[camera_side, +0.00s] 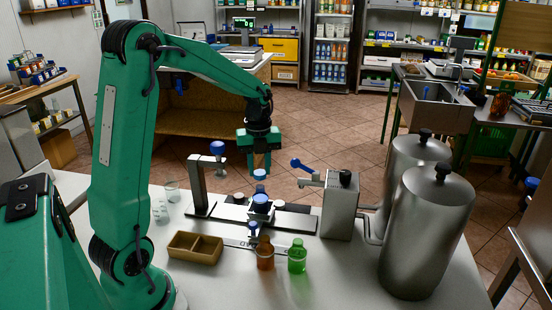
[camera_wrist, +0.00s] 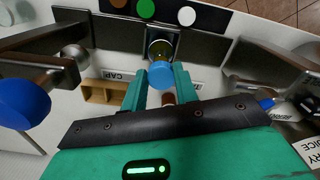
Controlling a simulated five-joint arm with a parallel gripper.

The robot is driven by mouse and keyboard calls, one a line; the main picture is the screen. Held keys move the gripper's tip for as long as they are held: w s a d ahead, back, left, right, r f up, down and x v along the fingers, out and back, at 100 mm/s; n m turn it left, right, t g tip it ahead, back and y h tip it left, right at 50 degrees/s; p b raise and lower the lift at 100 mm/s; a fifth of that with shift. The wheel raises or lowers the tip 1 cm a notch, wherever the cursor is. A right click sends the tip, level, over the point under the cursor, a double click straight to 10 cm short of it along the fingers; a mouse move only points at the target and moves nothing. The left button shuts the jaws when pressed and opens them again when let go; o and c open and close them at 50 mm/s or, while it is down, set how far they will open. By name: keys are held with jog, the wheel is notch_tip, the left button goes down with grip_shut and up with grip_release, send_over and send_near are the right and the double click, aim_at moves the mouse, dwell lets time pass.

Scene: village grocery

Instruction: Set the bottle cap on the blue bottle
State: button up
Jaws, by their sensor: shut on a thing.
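My gripper (camera_side: 259,168) hangs above the metal fixture in the middle of the bench. It is shut on a small blue bottle cap (camera_side: 260,175). In the wrist view, the blue cap (camera_wrist: 162,73) sits between the two green fingertips (camera_wrist: 160,84). Below the cap in the side view, a blue rounded thing (camera_side: 261,201) is in the fixture; it looks like the blue bottle, but I cannot see it clearly. The cap appears apart from it. In the wrist view, the clamp (camera_wrist: 160,40) shows just beyond the cap, with a round shape in it.
A wooden tray (camera_side: 196,249), a brown bottle (camera_side: 265,254) and a green bottle (camera_side: 297,258) stand in front. A blue-knobbed post (camera_side: 218,148) rises at left. A metal box (camera_side: 341,207) with a blue lever (camera_side: 301,165) and steel tanks (camera_side: 426,235) stand at right.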

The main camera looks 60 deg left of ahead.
jog(key=shift+f, duration=1.3)
jog(key=shift+f, duration=0.75)
dwell(1.5)
jog(key=o, duration=1.4)
jog(key=shift+r, duration=0.2)
jog(key=shift+r, duration=3.35)
